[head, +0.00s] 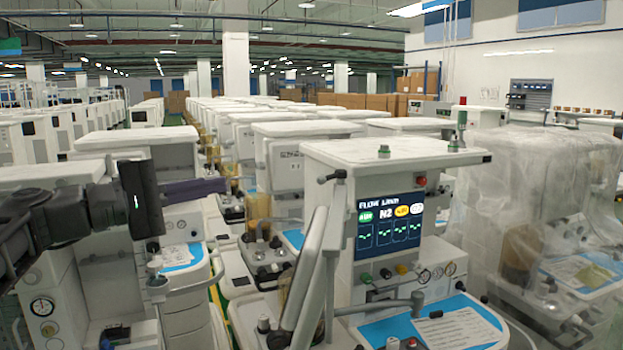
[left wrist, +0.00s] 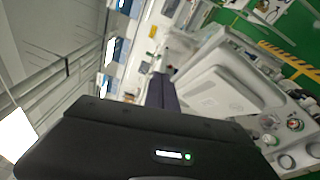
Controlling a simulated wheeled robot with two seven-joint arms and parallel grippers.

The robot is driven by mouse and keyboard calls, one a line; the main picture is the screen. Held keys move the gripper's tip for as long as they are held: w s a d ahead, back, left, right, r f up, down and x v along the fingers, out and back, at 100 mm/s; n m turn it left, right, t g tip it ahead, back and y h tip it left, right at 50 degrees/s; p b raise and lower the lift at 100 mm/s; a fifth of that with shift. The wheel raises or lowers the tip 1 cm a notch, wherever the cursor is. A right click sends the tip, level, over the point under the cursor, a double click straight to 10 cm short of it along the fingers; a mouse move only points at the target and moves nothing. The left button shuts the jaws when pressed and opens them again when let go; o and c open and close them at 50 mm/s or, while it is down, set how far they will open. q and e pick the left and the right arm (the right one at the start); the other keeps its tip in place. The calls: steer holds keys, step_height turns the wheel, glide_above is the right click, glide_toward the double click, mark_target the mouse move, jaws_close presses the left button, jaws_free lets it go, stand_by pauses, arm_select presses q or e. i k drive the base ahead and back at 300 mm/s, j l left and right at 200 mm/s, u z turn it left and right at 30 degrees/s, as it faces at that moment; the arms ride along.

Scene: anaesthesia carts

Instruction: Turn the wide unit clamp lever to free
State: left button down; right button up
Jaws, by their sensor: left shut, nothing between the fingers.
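The wide unit appears to be the large white cart (head: 400,240) with a lit screen (head: 390,222), right of centre in the head view. A small lever with a dark knob (head: 322,180) sticks out at its upper left edge. I cannot tell for sure whether this is the clamp lever, or which position it is in. My left gripper (head: 224,185) comes in from the left with its fingers shut and empty. It is in the air, left of the screen cart and apart from it. Its closed fingers also show in the left wrist view (left wrist: 159,76). My right gripper is not in view.
White carts stand in rows behind and to the left. Carts under clear plastic film (head: 545,200) stand at the right. A blue worktop with a paper sheet (head: 457,328) juts out in front of the screen cart. Another white cart (head: 175,250) stands below my left gripper.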

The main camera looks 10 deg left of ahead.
mark_target(337, 174)
steer(key=i, duration=1)
